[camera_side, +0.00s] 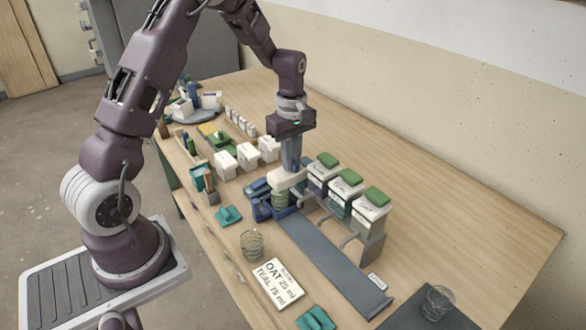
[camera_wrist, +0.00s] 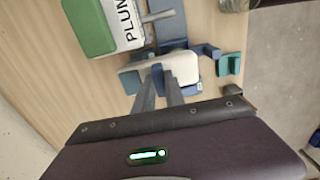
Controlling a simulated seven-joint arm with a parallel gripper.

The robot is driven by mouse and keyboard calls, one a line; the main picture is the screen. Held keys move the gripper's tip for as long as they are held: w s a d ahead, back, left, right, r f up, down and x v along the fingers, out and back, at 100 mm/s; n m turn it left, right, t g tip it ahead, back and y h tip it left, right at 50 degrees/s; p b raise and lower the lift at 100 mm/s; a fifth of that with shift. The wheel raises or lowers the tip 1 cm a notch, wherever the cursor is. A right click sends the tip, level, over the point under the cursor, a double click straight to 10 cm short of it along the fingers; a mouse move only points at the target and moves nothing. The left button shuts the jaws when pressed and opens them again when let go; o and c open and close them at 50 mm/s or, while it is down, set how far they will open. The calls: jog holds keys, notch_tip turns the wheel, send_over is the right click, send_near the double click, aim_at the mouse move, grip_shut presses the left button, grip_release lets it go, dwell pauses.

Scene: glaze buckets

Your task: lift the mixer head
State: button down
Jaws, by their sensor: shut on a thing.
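The mixer head (camera_side: 284,180) is a cream, rounded block on a blue mixer stand (camera_side: 261,207). In the wrist view the mixer head (camera_wrist: 184,67) lies between and just beyond my fingertips. My gripper (camera_side: 291,168) points down at the mixer head and is shut on it; my gripper also shows in the wrist view (camera_wrist: 163,74). A greenish jar (camera_side: 281,199) stands directly under the head, partly hidden by it. I cannot tell whether the head is tilted or level.
Three green-lidded dispensers (camera_side: 347,190) stand close on the right; one reads PLUM (camera_wrist: 122,20) in the wrist view. A grey track (camera_side: 325,255) runs toward the front. White containers (camera_side: 247,156) stand behind.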

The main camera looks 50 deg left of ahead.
jog(key=shift+r, duration=2.6)
jog(key=c, duration=1.5)
grip_release()
jog(key=shift+r, duration=3.45)
